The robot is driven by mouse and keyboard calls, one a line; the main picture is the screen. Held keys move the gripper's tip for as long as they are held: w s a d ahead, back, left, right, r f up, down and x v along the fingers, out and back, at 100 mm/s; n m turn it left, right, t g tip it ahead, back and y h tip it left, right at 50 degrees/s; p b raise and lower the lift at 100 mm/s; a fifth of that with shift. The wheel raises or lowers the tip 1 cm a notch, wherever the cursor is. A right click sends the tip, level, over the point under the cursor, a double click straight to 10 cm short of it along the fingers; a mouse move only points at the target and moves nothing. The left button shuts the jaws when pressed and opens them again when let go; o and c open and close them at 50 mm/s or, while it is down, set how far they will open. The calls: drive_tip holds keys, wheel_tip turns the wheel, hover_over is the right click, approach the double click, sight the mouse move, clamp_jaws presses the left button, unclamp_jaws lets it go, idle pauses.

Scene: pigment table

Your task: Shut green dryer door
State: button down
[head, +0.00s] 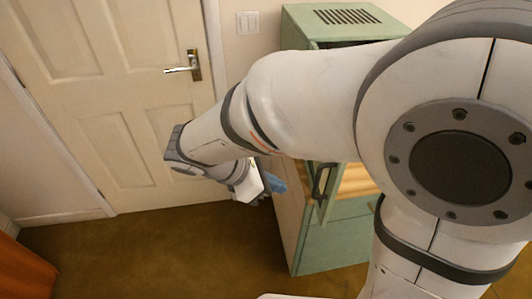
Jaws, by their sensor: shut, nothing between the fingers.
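The green dryer (345,237) is a pale green cabinet with a slotted vent on its top, standing right of centre. Its green door (325,201) stands open and shows nearly edge-on, with a dark handle (319,184). Light wooden slats show inside, to the right of the door. My arm crosses in front of the upper part of the dryer and hides much of the opening. My gripper (266,193) is shut and empty, to the left of the door handle and apart from it, by the dryer's left side. The fingertips are small and partly hidden.
A blue patch (276,184) shows beside my gripper; I cannot tell what it is. A cream room door (110,90) with a metal lever handle (183,69) is behind at left. Brown floor (150,250) is clear at lower left. An orange-brown piece (22,272) stands at the left edge.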

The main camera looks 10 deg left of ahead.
drive_tip(key=w+d+f+p, duration=0.1)
drive_tip(key=w+d+f, duration=0.1)
drive_tip(key=d, duration=0.4)
drive_tip(key=shift+w+f, duration=0.15)
drive_tip(key=shift+f, duration=0.1)
